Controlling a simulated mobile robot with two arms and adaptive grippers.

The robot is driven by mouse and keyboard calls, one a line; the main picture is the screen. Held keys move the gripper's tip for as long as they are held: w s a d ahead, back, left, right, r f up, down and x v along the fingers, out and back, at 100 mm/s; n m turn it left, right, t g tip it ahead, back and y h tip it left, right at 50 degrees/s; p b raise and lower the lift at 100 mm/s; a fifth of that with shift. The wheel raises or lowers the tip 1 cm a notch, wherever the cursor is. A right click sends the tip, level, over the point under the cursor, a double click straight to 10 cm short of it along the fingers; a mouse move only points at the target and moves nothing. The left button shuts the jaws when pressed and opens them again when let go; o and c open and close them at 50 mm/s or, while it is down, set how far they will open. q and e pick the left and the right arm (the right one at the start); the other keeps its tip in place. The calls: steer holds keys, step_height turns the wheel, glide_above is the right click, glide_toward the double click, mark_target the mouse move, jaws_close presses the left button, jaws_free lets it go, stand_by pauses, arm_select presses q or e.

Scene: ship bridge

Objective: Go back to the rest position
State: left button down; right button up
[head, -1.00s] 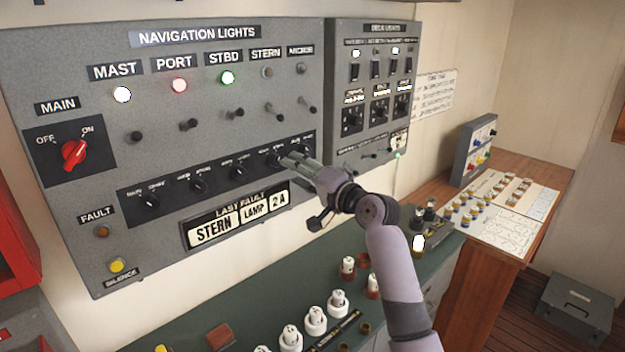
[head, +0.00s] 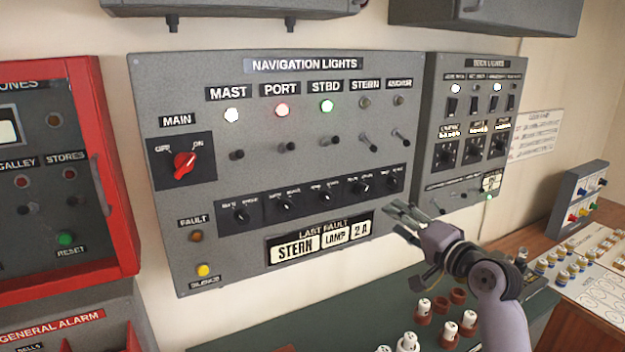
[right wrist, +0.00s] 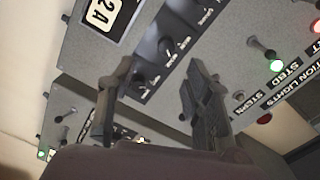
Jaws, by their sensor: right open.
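My right gripper (head: 405,222) is open and empty in the head view, in front of the lower right part of the navigation lights panel (head: 200,120). Its fingers point left towards the panel. The right wrist view shows its two fingers (right wrist: 155,105) apart with nothing between them, and the panel's knobs and switches beyond. On the panel, the MAST lamp (head: 231,115), PORT lamp (head: 282,110) and STBD lamp (head: 326,106) are lit; STERN (head: 365,102) and ANCHOR (head: 398,100) are dark. The red main knob (head: 184,163) points towards ON. My left gripper is not in view.
A deck lights panel (head: 430,140) is right of the navigation panel. A red-framed alarm box (head: 120,200) is at the left. Below, a green bench (head: 390,310) holds white cylindrical parts (head: 408,342). A wooden desk (head: 570,325) with small parts stands at the right.

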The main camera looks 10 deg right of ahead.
steer(key=s+a+f+n+g+h, duration=0.1)
steer(key=s+a+f+n+g, duration=0.2)
steer(key=s+f, duration=0.7)
steer(key=s+a+f+n+g+h, duration=0.1)
steer(key=s+a+f+n+g, duration=0.3)
steer(key=f, duration=1)
steer(key=s+d+f+n+g+h, duration=0.1)
steer(key=s+f+n+g+h, duration=0.3)
steer(key=s, duration=0.9)
steer(key=s+f+n+g, duration=0.15)
steer(key=s+f, duration=0.45)
steer(key=s, duration=0.8)
step_height(320, 180, down, 31)
steer(key=g+b, duration=0.2)
steer(key=b, duration=0.4)
steer(key=s+d+f+g+b, duration=0.1)
steer(key=s+d+f+b, duration=0.2)
steer(key=s+f, duration=1.4)
step_height(320, 180, down, 4)
steer(key=shift+s+f+b, duration=0.15)
steer(key=shift+s+b, duration=0.05)
steer(key=shift+b, duration=0.5)
